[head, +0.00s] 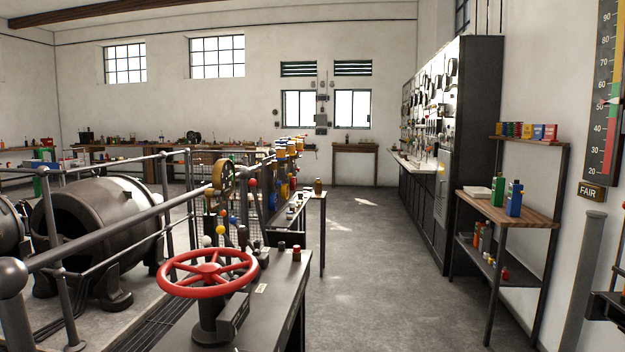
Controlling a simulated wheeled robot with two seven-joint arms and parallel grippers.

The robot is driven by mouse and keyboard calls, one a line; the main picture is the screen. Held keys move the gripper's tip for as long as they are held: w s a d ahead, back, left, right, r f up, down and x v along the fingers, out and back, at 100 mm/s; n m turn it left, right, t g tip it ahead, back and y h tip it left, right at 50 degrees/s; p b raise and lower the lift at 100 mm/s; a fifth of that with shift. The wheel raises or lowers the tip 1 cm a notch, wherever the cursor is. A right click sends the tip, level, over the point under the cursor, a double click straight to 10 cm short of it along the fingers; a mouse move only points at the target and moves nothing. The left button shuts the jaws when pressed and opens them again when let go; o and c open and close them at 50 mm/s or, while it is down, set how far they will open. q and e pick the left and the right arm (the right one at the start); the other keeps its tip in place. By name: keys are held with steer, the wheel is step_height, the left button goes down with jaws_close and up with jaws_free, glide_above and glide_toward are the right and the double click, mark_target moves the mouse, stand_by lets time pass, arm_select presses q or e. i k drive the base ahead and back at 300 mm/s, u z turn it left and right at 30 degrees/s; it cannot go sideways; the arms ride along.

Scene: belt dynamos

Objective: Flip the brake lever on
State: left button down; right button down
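Several upright levers with round knobs stand on the dark control bench (270,318), behind a red handwheel (208,273). One lever knob is white (221,229), one is yellow (233,220) and one is red (252,183). I cannot tell which of them is the brake lever, and no label on them is readable. The handwheel and rail hide parts of their bases. Neither of my grippers is in the head view.
A metal railing (120,230) crosses the left side in front of a large dynamo (98,232). A dark switchboard (470,150) and a wooden shelf unit (535,220) line the right wall. The floor (375,270) between bench and shelf is clear.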

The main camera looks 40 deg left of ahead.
mark_target(252, 182)
steer(key=z, duration=0.05)
steer(key=i, duration=2.3)
steer(key=u, duration=1.7)
steer(key=i, duration=1)
steer(key=u, duration=0.9)
